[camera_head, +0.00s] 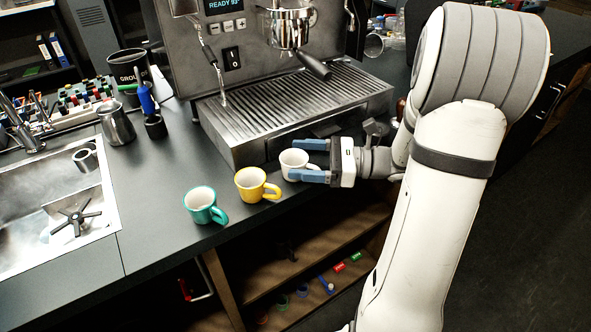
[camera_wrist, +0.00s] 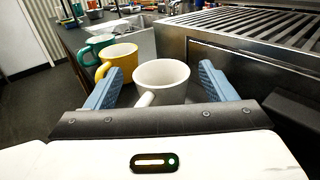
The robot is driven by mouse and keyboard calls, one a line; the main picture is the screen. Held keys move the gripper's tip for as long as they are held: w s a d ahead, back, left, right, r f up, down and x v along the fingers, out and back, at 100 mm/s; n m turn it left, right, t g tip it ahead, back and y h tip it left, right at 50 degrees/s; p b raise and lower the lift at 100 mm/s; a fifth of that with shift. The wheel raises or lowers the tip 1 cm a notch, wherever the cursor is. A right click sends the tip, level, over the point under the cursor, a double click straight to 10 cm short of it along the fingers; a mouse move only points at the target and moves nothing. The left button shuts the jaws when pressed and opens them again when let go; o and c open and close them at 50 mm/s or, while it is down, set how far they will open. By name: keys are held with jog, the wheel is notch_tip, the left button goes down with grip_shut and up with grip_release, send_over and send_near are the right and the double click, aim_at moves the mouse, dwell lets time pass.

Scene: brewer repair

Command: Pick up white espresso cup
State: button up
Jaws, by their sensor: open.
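The white espresso cup (camera_head: 291,163) stands upright on the dark counter in front of the espresso machine, rightmost in a row of cups. My gripper (camera_head: 314,160) reaches in from the right, its two blue fingers open. In the wrist view the white cup (camera_wrist: 162,78) sits between the spread fingers (camera_wrist: 158,88), with a gap visible on both sides. Its handle points down toward the gripper's palm, slightly left. The cup's lower part is partly hidden by the gripper body in the wrist view.
A yellow cup (camera_head: 252,186) and a teal cup (camera_head: 202,206) stand to the left of the white cup. The espresso machine's drip tray (camera_head: 300,104) rises close behind. A sink (camera_head: 50,215) is at left. The counter's front edge is near the cups, with open shelves (camera_head: 300,275) below.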

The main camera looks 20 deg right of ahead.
jog(key=shift+w+a, duration=0.2)
jog(key=shift+a, duration=0.4)
jog(key=shift+c, duration=0.5)
jog(key=c, duration=1)
